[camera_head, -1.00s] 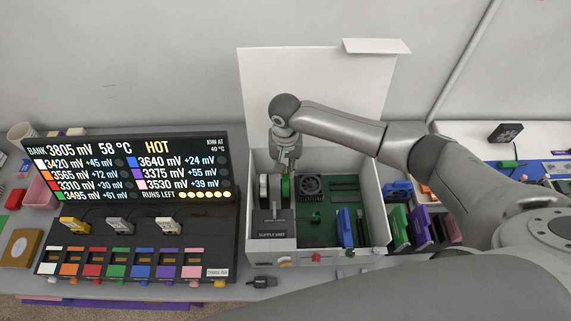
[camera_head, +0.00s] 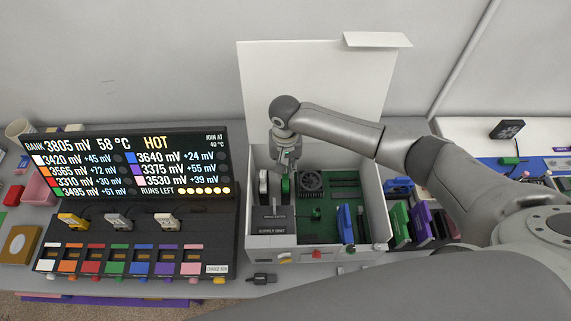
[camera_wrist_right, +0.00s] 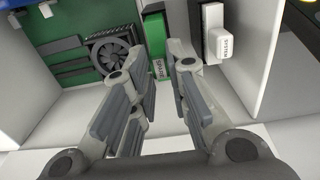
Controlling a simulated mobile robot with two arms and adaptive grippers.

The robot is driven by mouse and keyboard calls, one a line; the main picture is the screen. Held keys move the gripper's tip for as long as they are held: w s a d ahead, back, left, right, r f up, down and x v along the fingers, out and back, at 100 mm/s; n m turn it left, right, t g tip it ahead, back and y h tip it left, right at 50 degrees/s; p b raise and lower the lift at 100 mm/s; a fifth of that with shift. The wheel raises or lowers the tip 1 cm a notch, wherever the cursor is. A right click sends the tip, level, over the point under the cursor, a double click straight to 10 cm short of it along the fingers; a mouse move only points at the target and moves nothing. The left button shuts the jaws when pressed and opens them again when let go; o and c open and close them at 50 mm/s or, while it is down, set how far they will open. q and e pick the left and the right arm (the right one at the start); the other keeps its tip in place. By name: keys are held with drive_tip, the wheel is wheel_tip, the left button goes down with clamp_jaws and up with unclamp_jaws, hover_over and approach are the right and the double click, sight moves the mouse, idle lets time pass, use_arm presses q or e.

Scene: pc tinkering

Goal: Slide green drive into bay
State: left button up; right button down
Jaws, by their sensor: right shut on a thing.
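The green drive (camera_head: 286,188) stands upright inside the open white case, at the dark bay unit (camera_head: 274,214) on the case's left side. My right gripper (camera_head: 285,172) reaches down from above and is shut on the drive; its fingers hide part of it. In the right wrist view the green drive (camera_wrist_right: 157,48) shows between the two fingertips (camera_wrist_right: 161,66). A white drive (camera_wrist_right: 218,46) labelled SYSTEM stands beside it, apart from it. How deep the green drive sits in the bay cannot be told. My left gripper is not in view.
The case's front wall (camera_head: 320,256) and raised white lid (camera_head: 315,85) bound the space. A fan (camera_head: 311,181) and a blue part (camera_head: 344,224) are on the green board. A display (camera_head: 125,170) stands left; green and purple drives (camera_head: 421,222) stand right.

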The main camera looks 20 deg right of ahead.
drive_tip(key=shift+f+b, duration=0.35)
drive_tip(key=shift+f, duration=0.55)
drive_tip(key=c, duration=1.3)
unclamp_jaws()
drive_tip(key=shift+r, duration=0.1)
wheel_tip(320, 180, up, 3)
drive_tip(key=p, duration=0.3)
drive_tip(key=shift+r+p, duration=0.45)
drive_tip(key=shift+r, duration=0.5)
